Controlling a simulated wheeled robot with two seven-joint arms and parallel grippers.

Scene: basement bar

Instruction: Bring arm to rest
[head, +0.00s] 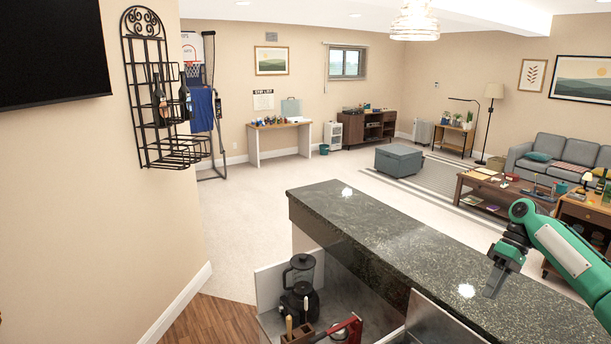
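My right arm comes in from the right edge, green and dark grey. Its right gripper (492,284) points down over the dark granite bar top (385,236), near the counter's right part. The fingers show as one grey block from this side, so I cannot tell whether they are open or shut. I see no object at the fingertips. My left gripper is not in view.
Below the counter, an open shelf holds a black blender (299,285), a wooden block (298,334) and a red-handled tool (345,328). A black wire wine rack (150,90) hangs on the left wall.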

